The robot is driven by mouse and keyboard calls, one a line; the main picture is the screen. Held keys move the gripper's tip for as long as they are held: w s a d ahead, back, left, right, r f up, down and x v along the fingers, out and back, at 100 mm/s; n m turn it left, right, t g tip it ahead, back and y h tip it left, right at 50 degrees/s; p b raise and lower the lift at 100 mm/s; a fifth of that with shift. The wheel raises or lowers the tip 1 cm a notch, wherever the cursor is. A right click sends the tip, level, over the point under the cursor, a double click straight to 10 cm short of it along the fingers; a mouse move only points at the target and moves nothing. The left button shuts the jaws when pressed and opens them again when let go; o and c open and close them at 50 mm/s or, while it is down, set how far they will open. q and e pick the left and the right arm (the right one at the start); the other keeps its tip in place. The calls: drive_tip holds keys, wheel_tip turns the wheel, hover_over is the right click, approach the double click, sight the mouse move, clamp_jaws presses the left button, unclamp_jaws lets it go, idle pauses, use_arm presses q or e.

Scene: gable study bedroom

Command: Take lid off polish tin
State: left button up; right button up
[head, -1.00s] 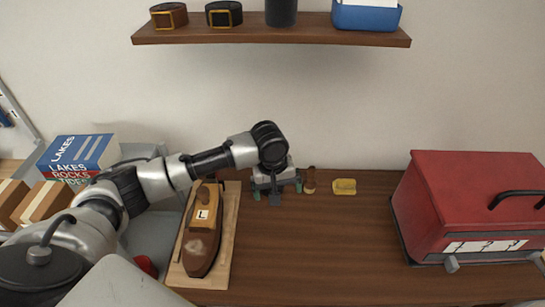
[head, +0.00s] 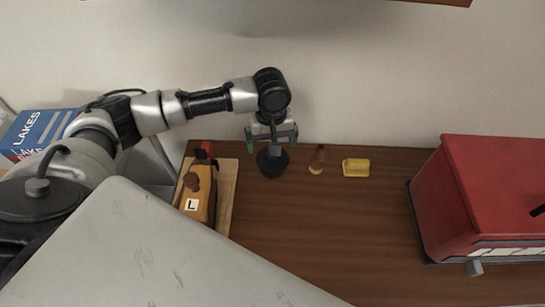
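The polish tin appears to be the dark round disc (head: 272,162) on the brown desk near the wall. Whether its lid is on cannot be told. My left gripper (head: 272,137) is over the disc, with its two green-tipped fingers spread apart and nothing visibly held between them. A grey part of the gripper covers the middle of the disc. Whether the fingers touch it cannot be told. My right gripper is not in view.
A small brown-handled brush (head: 318,160) and a yellow block (head: 356,168) lie right of the disc. A wooden board (head: 228,190) bears an object marked L (head: 192,205). A red box (head: 480,195) stands at the right. The desk centre is clear.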

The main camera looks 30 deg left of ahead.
sight(267, 164)
use_arm(q)
drive_tip(key=f, duration=0.5)
drive_tip(key=shift+s+d, duration=0.2)
drive_tip(key=shift+r, duration=0.1)
drive_tip(key=c, duration=0.6)
drive_tip(key=shift+o, duration=0.2)
